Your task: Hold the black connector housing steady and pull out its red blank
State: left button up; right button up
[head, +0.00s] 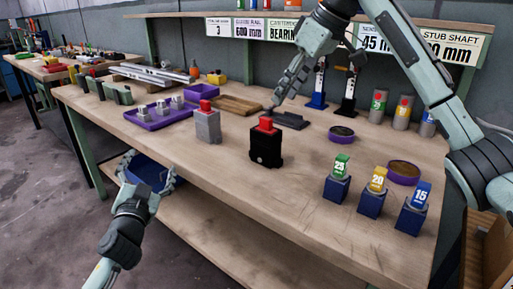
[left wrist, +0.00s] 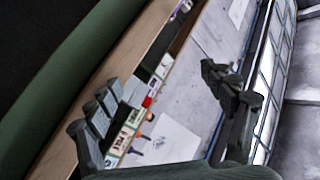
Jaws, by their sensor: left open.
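The black connector housing (head: 265,150) stands upright on the workbench, with the red blank (head: 266,124) in its top. My right gripper (head: 277,101) comes down from the upper right, just behind and above the red blank; no contact shows, and its fingers are seen edge-on, so their opening is unclear. My left gripper (head: 148,170) is open and empty in front of the bench's near edge, well left of the black housing. Its spread fingers also show in the left wrist view (left wrist: 165,105), which does not clearly show the housing.
A grey block with a red top (head: 208,126) stands left of the black housing. Blue stands with numbered tags (head: 369,203) are at the right. A purple tray (head: 150,124) lies at the left. A blue bin (head: 148,170) sits below the bench edge.

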pick_arm(q)
jog(key=d+r+m+t+h, duration=0.3)
jog(key=d+r+m+h, duration=0.9)
jog(key=r, duration=0.4)
jog(key=m+g+h, duration=0.4)
jog(key=m+g, duration=0.7)
jog(key=m, duration=1.4)
send_over(260, 147)
jog(key=s+d, duration=0.1)
jog(key=s, duration=0.3)
notch_tip(260, 147, down, 4)
jog(key=w+f+y, duration=0.1)
jog(key=w+a+f+m+y, duration=0.1)
jog(key=f+y, duration=0.1)
jog(key=w+a+f+m+y, duration=0.1)
jog(key=f+y, duration=0.1)
jog(key=shift+a, duration=0.1)
jog(key=f, duration=0.2)
jog(key=shift+w+d+f, duration=0.1)
jog(key=shift+d+f, duration=0.15)
jog(key=shift+f, duration=0.05)
jog(key=shift+n+y, duration=0.3)
jog(key=x, duration=0.7)
jog(key=shift+w+d+f, duration=0.15)
jog(key=shift+d+f, duration=0.05)
